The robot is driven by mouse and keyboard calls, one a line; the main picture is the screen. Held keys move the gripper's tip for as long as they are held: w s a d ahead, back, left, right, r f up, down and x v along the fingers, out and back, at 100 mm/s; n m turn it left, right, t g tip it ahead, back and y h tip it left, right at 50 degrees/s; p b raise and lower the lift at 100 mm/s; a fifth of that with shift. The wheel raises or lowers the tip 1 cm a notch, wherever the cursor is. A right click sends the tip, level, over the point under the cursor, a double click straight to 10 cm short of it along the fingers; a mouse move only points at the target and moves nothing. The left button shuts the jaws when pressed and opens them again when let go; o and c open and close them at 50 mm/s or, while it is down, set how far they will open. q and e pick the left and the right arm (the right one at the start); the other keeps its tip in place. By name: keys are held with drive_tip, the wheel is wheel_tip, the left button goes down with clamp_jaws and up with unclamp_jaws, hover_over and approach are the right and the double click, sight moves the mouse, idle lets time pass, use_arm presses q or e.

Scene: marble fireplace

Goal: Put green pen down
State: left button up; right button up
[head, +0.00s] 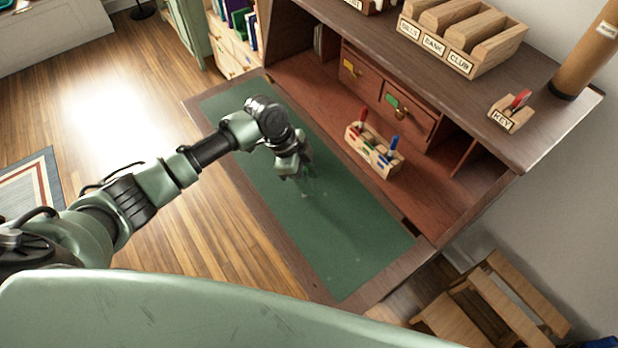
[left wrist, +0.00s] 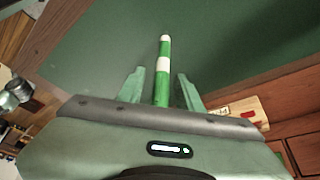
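The green pen (left wrist: 163,85), with white bands, shows in the left wrist view between the two fingers of my left gripper (left wrist: 161,74). A gap shows on each side of the pen, so the fingers look open around it. Its lower end is hidden behind the gripper body. I cannot tell whether the pen touches the desk mat. In the head view my left gripper (head: 303,177) is low over the green desk mat (head: 345,240), and the pen cannot be made out. My right gripper is not in view.
A wooden pen holder (head: 372,157) with red and blue pens stands right of the gripper. Drawers (head: 408,108) are behind it. A letter rack (head: 462,40) and a key box (head: 511,114) stand on the upper shelf. The mat's near part is clear.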

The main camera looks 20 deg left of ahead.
use_arm(q)
drive_tip(key=b+v, duration=0.1)
drive_tip(key=v, duration=1)
drive_tip(key=shift+r, duration=0.35)
drive_tip(key=shift+a, duration=0.15)
